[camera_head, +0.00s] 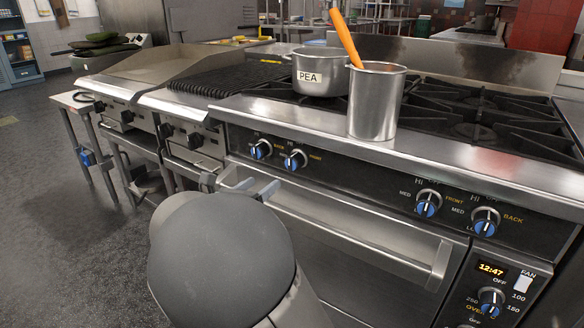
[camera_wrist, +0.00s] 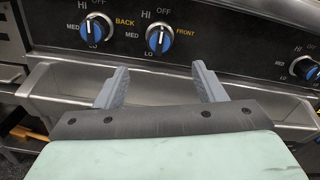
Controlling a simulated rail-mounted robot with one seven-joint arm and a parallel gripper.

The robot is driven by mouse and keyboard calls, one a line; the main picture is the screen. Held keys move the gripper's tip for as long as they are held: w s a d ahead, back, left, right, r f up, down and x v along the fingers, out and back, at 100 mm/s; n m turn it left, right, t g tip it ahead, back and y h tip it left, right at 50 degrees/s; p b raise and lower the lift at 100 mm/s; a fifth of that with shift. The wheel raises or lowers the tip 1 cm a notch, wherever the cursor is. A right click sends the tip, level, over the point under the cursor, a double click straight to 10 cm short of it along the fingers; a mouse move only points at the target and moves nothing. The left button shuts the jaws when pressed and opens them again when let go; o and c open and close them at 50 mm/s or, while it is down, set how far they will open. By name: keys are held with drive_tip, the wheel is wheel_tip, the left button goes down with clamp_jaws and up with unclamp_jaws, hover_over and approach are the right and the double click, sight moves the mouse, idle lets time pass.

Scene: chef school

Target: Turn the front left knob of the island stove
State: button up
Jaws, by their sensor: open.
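The front left knob, blue and silver and labelled FRONT, is the right one of the left pair on the black stove panel (camera_head: 295,159). In the wrist view the same knob (camera_wrist: 160,39) is ahead of my gripper, between and beyond the fingertips; its grip bar looks about upright, below OFF. My gripper (camera_head: 248,187) is in front of the oven door, below and left of the knob in the head view. In the wrist view my gripper (camera_wrist: 160,72) has its two grey fingers apart, with nothing between them, and does not touch the knob.
The knob labelled BACK (camera_wrist: 95,30) is close on the left. Another knob pair (camera_head: 428,203) is further right. The oven handle (camera_head: 350,235) runs below the panel. A pot labelled PEA (camera_head: 318,72) and a steel canister (camera_head: 376,102) with an orange-handled utensil stand on the stove.

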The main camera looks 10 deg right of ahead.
sight(289, 165)
drive_tip(key=b+x, duration=0.1)
drive_tip(key=x, duration=1.3)
drive_tip(key=shift+w+d+f+b, duration=0.1)
drive_tip(key=shift+w+b, duration=0.05)
drive_tip(key=shift+b, duration=0.2)
drive_tip(key=c, duration=1)
